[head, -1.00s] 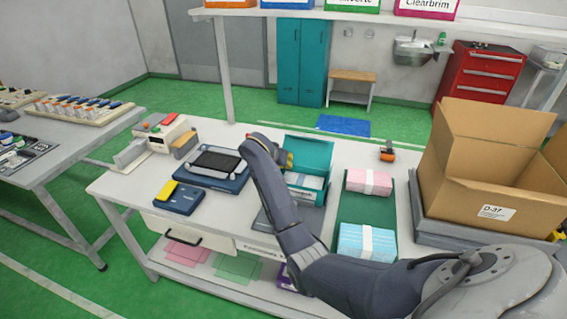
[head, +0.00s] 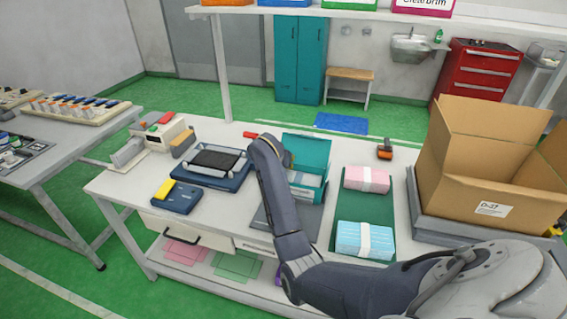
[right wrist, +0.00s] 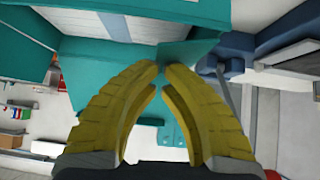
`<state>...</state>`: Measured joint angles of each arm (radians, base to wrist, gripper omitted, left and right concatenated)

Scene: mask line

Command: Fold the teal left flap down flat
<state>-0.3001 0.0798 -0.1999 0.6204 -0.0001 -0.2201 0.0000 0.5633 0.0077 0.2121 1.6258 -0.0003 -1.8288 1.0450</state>
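The teal box (head: 316,151) stands open on the workbench, with its back panel upright and pale packs (head: 306,180) inside. My right forearm crosses in front of its left side. My right gripper (head: 289,159) is mostly hidden behind the wrist, with a bit of yellow finger showing at the box's left edge. In the right wrist view, the yellow fingers (right wrist: 161,68) curve together until their tips almost meet. A teal flap (right wrist: 190,50) lies just beyond the tips; I cannot tell whether they touch it. My left gripper is not in view.
A green mat (head: 352,206) right of the box holds pink (head: 366,179) and blue (head: 365,239) banded packs. An open cardboard carton (head: 485,165) stands at the right. A dark tray device (head: 212,162) and a blue-yellow device (head: 177,195) lie left of my forearm.

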